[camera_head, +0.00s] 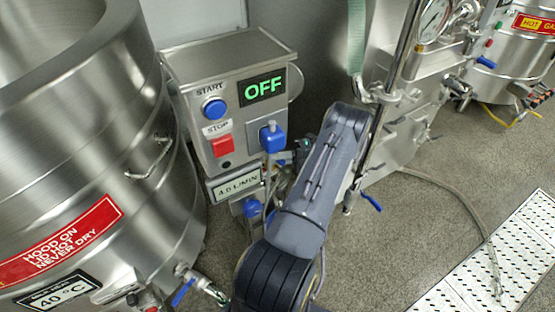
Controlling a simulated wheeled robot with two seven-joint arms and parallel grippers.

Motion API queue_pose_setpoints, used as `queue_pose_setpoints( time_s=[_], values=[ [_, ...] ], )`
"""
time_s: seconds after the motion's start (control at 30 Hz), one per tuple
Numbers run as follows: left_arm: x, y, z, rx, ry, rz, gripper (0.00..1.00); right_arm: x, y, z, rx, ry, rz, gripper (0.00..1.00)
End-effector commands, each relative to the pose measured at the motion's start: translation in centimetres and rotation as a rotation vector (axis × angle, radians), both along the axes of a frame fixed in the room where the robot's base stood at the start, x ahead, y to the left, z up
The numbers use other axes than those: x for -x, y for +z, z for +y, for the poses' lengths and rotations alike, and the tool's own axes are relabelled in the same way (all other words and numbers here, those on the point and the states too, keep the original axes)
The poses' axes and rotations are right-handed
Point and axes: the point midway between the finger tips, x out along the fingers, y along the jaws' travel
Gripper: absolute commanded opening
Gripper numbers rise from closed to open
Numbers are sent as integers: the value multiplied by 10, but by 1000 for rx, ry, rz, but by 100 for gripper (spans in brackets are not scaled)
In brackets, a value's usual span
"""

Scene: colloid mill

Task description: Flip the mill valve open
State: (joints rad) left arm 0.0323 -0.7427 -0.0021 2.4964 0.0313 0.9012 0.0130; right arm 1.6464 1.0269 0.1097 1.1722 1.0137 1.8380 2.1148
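The mill's grey control box (225,100) stands left of the middle, its display reading OFF. A blue valve handle (272,138) sits on its lower right front. Another blue handle (252,207) is below the flow label. One arm of mine, apparently the left, rises from the bottom middle. Its forearm leans right, and its wrist is right of the box. Dark parts of what looks like my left gripper (287,160) show just below and right of the upper blue handle. Its fingers are mostly hidden, and I cannot tell whether they touch anything. My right gripper is not in view.
A large steel vessel (90,150) fills the left, with a blue lever (182,293) low on it. Steel equipment with a gauge (433,20) and a blue lever (371,201) stands right of my forearm. A hose (460,205) lies on the floor near a drain grate (500,265).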

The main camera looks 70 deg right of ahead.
Motion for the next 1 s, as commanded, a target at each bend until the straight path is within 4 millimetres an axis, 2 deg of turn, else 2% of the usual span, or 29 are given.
queue_pose_setpoints(
  time_s=[0.17, 0.2, 0.33, 0.6, 0.73, 1.0],
  values=[
    [0, 0, 0, 0, 0, 0, 63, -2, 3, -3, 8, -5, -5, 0],
    [0, 0, 0, 0, 0, 0, 63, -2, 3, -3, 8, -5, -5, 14],
    [0, 0, 0, 0, 0, 0, 63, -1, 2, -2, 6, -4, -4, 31],
    [0, 1, 0, 0, 0, 0, 63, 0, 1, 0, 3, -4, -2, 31],
    [0, 7, 0, 0, 0, 0, 63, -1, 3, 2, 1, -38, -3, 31],
    [0, 30, 0, 0, 0, 0, 63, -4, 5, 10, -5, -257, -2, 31]
  ],
)
